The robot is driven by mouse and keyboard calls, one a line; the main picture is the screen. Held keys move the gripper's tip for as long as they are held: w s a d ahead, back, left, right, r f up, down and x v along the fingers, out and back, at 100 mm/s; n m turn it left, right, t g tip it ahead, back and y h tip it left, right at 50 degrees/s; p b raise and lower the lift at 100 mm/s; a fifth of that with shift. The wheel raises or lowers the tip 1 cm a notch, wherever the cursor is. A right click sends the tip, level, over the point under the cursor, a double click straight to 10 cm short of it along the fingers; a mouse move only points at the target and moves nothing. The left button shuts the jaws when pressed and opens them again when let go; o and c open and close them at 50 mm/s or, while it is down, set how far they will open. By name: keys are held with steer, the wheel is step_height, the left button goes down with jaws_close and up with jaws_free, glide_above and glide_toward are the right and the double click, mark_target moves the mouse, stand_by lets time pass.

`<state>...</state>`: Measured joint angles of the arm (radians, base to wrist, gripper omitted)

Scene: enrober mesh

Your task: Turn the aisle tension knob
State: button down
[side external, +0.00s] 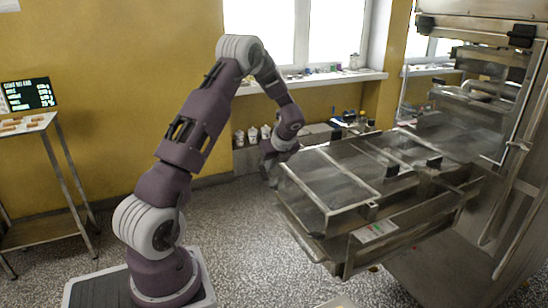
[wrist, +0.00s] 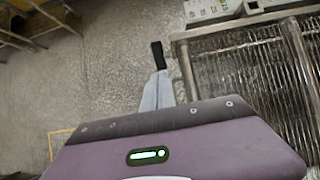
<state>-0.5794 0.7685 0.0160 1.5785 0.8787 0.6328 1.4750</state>
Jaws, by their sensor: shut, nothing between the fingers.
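The enrober machine (side external: 340,245) is a steel frame with clear-topped trays, standing right of my arm. Small black knob-like parts (side external: 392,171) sit along its top rails; I cannot tell which, if any, is the aisle tension knob. My gripper (side external: 271,181) points down just off the machine's left end, apart from it as far as I can see. In the wrist view my gripper (wrist: 157,56) shows a grey finger with a black tip, shut and empty, over bare floor. The wire mesh (wrist: 245,75) lies right of it, inside a steel frame.
A pale control box (wrist: 212,10) with dials sits beyond the mesh. A label panel (side external: 376,231) is on the machine's front side. A steel side table (side external: 40,125) with a screen stands far left. Speckled floor between is clear.

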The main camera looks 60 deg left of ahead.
mark_target(265, 176)
steer(key=x, duration=0.6)
steer(key=shift+a+f, duration=0.2)
